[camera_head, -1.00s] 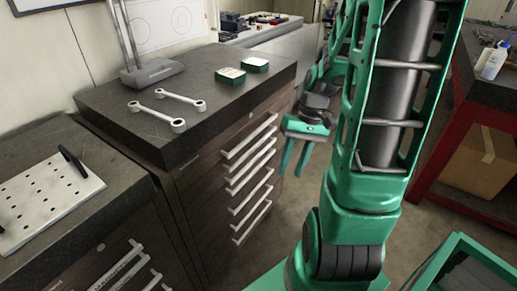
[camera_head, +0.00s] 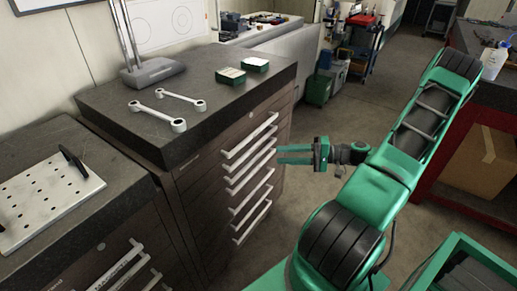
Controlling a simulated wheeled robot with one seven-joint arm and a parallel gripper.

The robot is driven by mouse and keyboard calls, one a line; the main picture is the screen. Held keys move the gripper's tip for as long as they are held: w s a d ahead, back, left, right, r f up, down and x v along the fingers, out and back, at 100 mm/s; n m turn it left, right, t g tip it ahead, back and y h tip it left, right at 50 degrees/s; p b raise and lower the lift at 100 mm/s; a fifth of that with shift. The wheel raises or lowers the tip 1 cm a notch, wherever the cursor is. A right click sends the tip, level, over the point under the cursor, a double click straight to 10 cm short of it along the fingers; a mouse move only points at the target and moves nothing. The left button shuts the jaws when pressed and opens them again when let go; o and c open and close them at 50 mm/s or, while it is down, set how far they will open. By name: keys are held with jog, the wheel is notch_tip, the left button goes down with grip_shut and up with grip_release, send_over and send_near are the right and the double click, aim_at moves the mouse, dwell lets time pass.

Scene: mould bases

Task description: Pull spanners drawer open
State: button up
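The dark drawer cabinet (camera_head: 190,210) stands at centre left with several pale bar handles on its front. Its drawers all look shut. The top handle (camera_head: 250,136) and the ones below it are clear of my gripper. No label is readable, so I cannot tell which drawer is the spanners drawer. My gripper (camera_head: 282,154) is to the right of the cabinet front, its green fingers pointing left toward the handles' right ends. The fingers look apart with nothing between them. Whether the tips touch a handle cannot be told.
Two spanners (camera_head: 158,117) and two small green boxes (camera_head: 230,75) lie on the cabinet top, with a grey stand (camera_head: 152,72) behind. A second cabinet with a perforated plate (camera_head: 45,203) is at left. A red-framed bench (camera_head: 450,205) is at right. Floor between is clear.

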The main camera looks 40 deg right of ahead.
aim_at(256, 148)
jog(key=w+a, duration=0.1)
jog(key=w, duration=0.1)
jog(key=w+a+t, duration=0.1)
jog(key=w+a, duration=0.1)
jog(key=w, duration=0.1)
jog(key=w+a+m+t, duration=0.1)
jog(key=w+a, duration=0.1)
jog(key=w, duration=0.1)
jog(key=shift+a+r, duration=0.1)
jog(key=shift+r, duration=0.15)
jog(key=shift+c, duration=0.6)
grip_shut()
jog(key=shift+a, duration=0.2)
jog(key=shift+d, duration=0.1)
jog(key=shift+s, duration=0.1)
